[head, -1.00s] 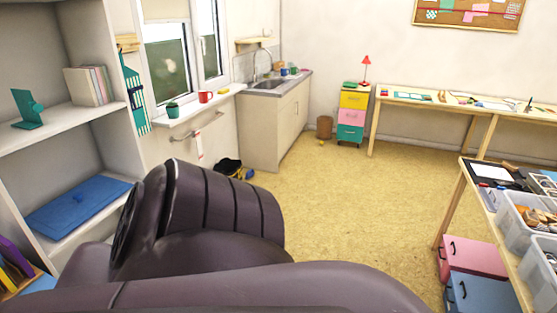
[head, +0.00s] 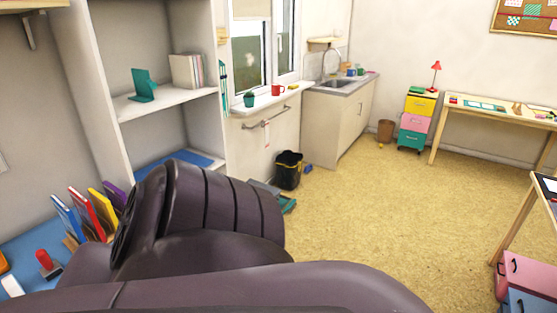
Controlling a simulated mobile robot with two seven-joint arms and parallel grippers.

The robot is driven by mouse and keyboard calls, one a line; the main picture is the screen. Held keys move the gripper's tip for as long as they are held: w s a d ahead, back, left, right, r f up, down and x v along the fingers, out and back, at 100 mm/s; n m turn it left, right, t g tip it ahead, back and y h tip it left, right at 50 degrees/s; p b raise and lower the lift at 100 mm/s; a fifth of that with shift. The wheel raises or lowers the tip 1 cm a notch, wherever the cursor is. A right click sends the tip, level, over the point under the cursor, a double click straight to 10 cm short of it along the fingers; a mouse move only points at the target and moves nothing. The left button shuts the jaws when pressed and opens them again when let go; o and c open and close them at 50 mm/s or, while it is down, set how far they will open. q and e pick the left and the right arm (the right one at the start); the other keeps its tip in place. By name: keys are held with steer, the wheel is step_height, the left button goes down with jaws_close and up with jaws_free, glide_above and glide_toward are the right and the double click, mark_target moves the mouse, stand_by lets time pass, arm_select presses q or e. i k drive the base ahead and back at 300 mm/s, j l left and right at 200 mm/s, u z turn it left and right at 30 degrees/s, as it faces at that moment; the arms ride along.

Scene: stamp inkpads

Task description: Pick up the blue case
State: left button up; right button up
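Another blue box-like thing (head: 530,303) with a dark handle is cut off at the bottom right corner, below a pink one (head: 528,275). I cannot tell which of the two blue things is the named case. My dark arm fills the lower middle of the view. Neither of my grippers shows.
A blue-topped surface (head: 25,245) at the left holds upright colored folders (head: 85,212) and a red stamp (head: 45,262). A black bin (head: 288,170) stands by the wall beyond the shelf unit (head: 95,100). The yellowish floor (head: 390,215) is open in the middle and right.

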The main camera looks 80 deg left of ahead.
mark_target(66, 215)
steer(key=u, duration=4.05)
